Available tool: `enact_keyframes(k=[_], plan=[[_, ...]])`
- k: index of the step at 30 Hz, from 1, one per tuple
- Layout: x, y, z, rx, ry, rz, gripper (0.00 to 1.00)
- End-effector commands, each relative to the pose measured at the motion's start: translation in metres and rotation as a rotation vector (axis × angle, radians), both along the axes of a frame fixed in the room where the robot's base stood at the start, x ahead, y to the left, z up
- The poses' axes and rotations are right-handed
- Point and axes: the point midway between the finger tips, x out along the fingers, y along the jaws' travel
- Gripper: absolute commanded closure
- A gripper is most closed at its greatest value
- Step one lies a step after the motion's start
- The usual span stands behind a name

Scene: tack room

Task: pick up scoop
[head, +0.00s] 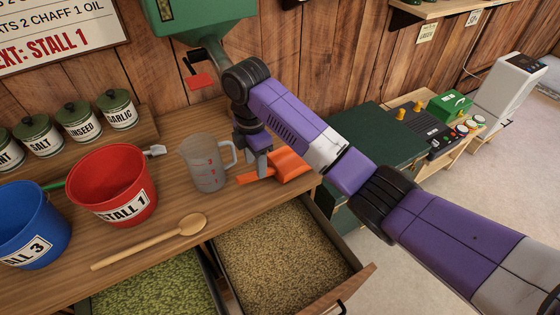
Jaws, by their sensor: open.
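The orange scoop (291,165) lies on the wooden counter, right of the clear measuring jug (205,166). Its handle points left toward the jug. My gripper (258,170) points down at the scoop's handle, close to the counter. Its jaws are open. The fingers overlap the handle in the picture; I cannot tell whether they touch it. The gripper hides part of the handle.
A wooden spoon (150,241), a red bucket (113,188) and a blue bucket (30,228) stand or lie to the left. Two open bins of feed, one pale brown (282,250), one green (155,292), sit below the counter's front edge. A green hopper (200,15) hangs above.

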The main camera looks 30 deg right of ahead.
Motion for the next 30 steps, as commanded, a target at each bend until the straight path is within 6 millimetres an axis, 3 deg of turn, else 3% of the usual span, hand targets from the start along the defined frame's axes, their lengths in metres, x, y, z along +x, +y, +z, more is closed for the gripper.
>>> enact_keyframes(k=[11,19,29,30], plan=[[-0.002,0.001,-0.033,0.0,0.003,0.0,0.54],[-0.004,0.002,-0.07,0.0,0.003,-0.001,0.54],[-0.004,0.002,-0.078,-0.001,0.0,0.0,0.54],[-0.004,0.002,-0.078,-0.001,0.0,0.0,0.6]])
